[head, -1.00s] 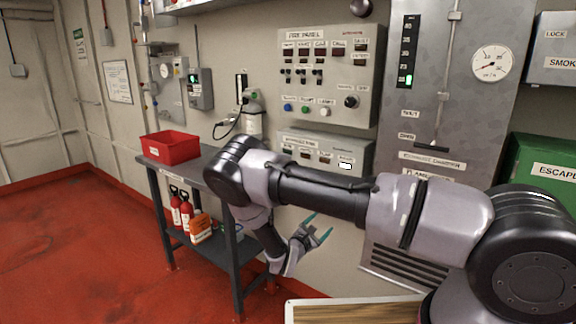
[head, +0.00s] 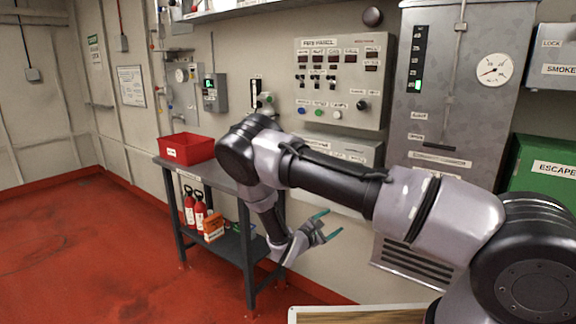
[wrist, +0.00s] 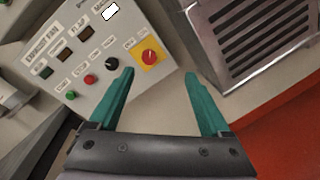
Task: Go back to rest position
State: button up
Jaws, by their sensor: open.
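My gripper (head: 329,227) hangs at the end of my folded arm, in front of the wall and to the right of the metal table (head: 222,183). In the wrist view my gripper (wrist: 157,84) shows two teal fingers spread apart with nothing between them. Beyond the fingertips is a grey control box with a red rotary switch on a yellow plate (wrist: 149,57). The fingers appear apart from the box. In the head view my arm hides part of that box.
A red bin (head: 187,149) stands on the table, with fire extinguishers (head: 195,208) and an orange box (head: 214,227) on its lower shelf. The fire panel (head: 341,80) and a grey cabinet (head: 460,110) are on the wall. Red floor (head: 90,250) is clear at left.

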jog(key=s+d+r+m+g+y, duration=0.1)
jog(key=s+d+r+m+g, duration=0.35)
jog(key=r, duration=0.35)
jog(key=s+d+r+m+g+y, duration=0.25)
jog(key=r+m+g, duration=0.2)
jog(key=r, duration=0.25)
jog(key=s+d+r+m+g+y, duration=0.1)
jog(key=s+d+r+m+g, duration=0.25)
jog(key=d+r+m, duration=0.35)
jog(key=s+a+r+m+t+y, duration=0.2)
jog(key=s+r+m+t+y, duration=0.1)
jog(key=s+r, duration=0.7)
jog(key=s+a+r+m+t+y, duration=0.2)
jog(key=s+r+m+t+y, duration=0.2)
jog(key=s+r, duration=0.7)
jog(key=shift+r+y, duration=0.85)
jog(key=shift+y, duration=0.4)
jog(key=shift+a, duration=0.1)
